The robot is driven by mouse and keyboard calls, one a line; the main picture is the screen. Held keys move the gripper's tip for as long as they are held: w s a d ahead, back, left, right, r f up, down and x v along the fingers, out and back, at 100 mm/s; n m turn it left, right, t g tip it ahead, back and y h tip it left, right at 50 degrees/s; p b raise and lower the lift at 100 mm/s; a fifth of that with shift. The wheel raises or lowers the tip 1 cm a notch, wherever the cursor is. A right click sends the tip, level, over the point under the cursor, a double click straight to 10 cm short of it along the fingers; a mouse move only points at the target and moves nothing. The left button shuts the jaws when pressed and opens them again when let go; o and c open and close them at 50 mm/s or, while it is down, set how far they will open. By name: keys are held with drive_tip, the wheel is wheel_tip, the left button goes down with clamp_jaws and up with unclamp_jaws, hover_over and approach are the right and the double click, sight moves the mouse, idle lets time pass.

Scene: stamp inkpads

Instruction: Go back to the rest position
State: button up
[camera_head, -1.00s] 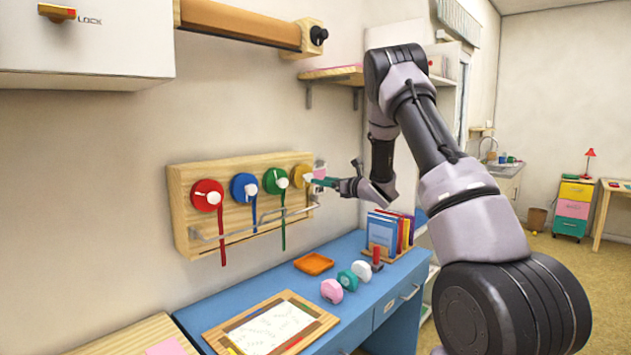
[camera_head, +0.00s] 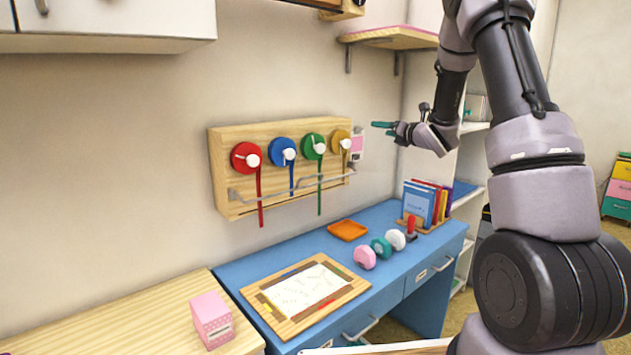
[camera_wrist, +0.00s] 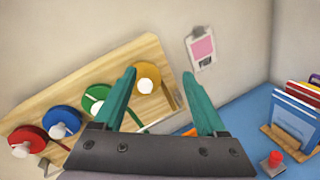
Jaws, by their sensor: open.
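My gripper (camera_head: 382,127) is in the air to the right of the wooden ribbon rack, apart from it. In the wrist view its two teal fingers (camera_wrist: 160,92) are spread wide with nothing between them in hold. The rack (camera_head: 235,205) is on the wall and bears red (camera_head: 238,160), blue (camera_head: 277,158), green (camera_head: 308,148) and yellow (camera_head: 333,138) reels with white knobs. A card with a pink patch (camera_wrist: 203,47) hangs on the wall beyond the fingers.
The blue desk (camera_head: 235,272) holds an orange tray (camera_head: 347,230), pink, teal and white round items, a red-handled stamp (camera_head: 411,226), books (camera_head: 420,203) and a framed sheet (camera_head: 300,290). A pink box (camera_head: 211,320) stands at the left. A shelf (camera_head: 390,38) is above.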

drive_tip(key=s+d+r+m+g+h, duration=0.1)
drive_tip(key=s+d+r+m+h, duration=0.1)
drive_tip(key=s+r+m+h, duration=0.45)
drive_tip(key=s+d+r+m+g+h, duration=0.1)
drive_tip(key=s+d+r+m+g, duration=0.2)
drive_tip(key=s+m, duration=0.75)
drive_tip(key=s+a+m+g+y, duration=0.1)
drive_tip(key=s+a+m, duration=0.2)
drive_tip(key=s+m, duration=0.4)
drive_tip(key=s+a+f+m+g+y, duration=0.1)
drive_tip(key=s+a+m+g, duration=0.1)
drive_tip(key=s+m, duration=0.5)
drive_tip(key=s+a+f+m+g+y, duration=0.1)
drive_tip(key=s+a+m, duration=0.4)
drive_tip(key=s, duration=0.8)
drive_tip(key=m+g, duration=0.1)
drive_tip(key=m, duration=0.1)
drive_tip(key=shift+f+m, duration=0.25)
drive_tip(key=shift+m, duration=0.15)
drive_tip(key=shift+d, duration=0.1)
